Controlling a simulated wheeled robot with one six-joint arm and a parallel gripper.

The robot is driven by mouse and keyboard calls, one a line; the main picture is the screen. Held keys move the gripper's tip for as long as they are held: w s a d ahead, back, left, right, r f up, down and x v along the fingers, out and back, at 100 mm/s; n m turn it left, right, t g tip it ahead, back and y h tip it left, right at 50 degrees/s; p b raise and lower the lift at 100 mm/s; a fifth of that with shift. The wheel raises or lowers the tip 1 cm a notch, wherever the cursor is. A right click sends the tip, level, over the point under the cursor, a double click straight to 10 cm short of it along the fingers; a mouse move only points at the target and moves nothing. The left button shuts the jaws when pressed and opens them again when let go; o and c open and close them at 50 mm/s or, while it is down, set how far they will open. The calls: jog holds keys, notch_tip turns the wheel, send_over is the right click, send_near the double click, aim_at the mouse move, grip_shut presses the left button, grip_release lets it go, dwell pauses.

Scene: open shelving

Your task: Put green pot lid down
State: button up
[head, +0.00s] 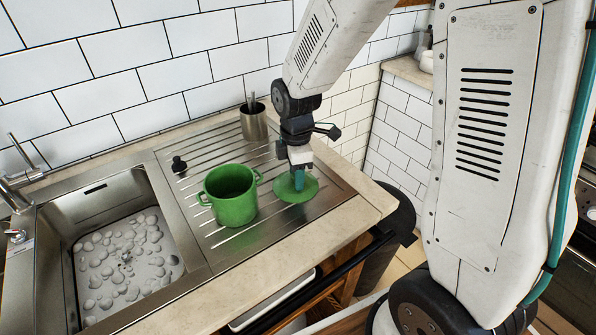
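The green pot lid (284,194) is a round, flat disc over the right part of the ribbed steel drainboard. It looks level, and I cannot tell whether it rests on the steel or hangs just above it. My gripper (299,181) points straight down over the lid's middle, with its tips at the lid's top. The tips and the lid's knob are too small and overlapped to show whether the fingers are closed on it. An open green pot (232,199) with two side handles stands upright on the drainboard, left of the lid and apart from it.
A metal utensil cup (254,124) stands behind, near the tiled wall. A small black item (179,164) lies left of it. The sink basin (125,250) is at left. The counter's front edge (300,246) is close to the lid.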

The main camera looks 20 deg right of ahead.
jog(key=shift+r, duration=0.1)
notch_tip(320, 180, up, 11)
jog(key=s+d+r+m, duration=0.1)
jog(key=s+r+m, duration=0.1)
jog(key=s+m, duration=0.3)
jog(key=s+d+r+m, duration=0.1)
jog(key=s+r+m, duration=0.2)
jog(key=s, duration=0.7)
jog(key=s+d+r+m+t, duration=0.1)
jog(key=s+r+m, duration=0.2)
jog(key=s+m, duration=0.5)
jog(key=shift+d, duration=0.35)
